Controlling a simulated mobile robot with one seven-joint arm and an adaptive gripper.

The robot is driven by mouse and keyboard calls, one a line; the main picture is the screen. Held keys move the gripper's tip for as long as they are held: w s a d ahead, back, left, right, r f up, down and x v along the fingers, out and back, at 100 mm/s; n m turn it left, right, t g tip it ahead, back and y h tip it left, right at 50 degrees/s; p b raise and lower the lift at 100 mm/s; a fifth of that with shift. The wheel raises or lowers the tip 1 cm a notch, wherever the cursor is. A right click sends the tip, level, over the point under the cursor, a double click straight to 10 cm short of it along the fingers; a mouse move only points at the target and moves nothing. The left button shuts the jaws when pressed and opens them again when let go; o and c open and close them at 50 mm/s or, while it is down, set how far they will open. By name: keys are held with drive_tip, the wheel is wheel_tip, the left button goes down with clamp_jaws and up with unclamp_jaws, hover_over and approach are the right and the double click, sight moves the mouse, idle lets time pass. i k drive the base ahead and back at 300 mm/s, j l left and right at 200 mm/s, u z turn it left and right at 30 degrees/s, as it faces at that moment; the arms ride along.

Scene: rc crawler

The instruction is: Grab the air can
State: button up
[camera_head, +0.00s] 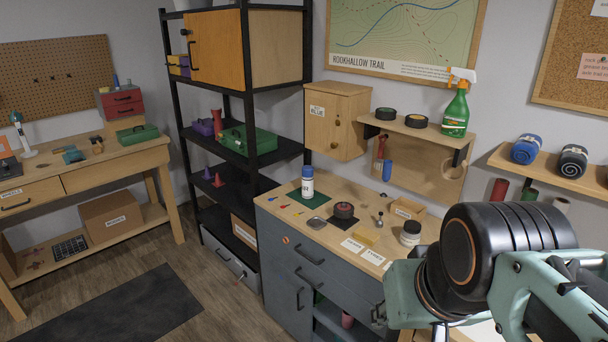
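A white can with a blue cap (307,182) stands upright on a dark green mat (309,200), at the back left of the wooden top of the grey workbench. Its label is too small to read, so I cannot be sure that it is the air can. My arm fills the lower right of the view, in front of the bench's right end. My gripper's fingers do not show. Nothing touches the white can.
A wooden cabinet (335,120) and a shelf with a green spray bottle (456,112) hang above. A black rack stands left; the floor there is open.

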sight(307, 171)
drive_tip(key=j, duration=0.75)
drive_tip(key=i+j, duration=0.15)
drive_tip(key=j, duration=0.25)
drive_tip(key=i+j+z, duration=0.1)
drive_tip(key=j, duration=0.25)
drive_tip(key=i+j+z, duration=0.15)
drive_tip(key=i+j, duration=0.55)
drive_tip(key=i, duration=0.05)
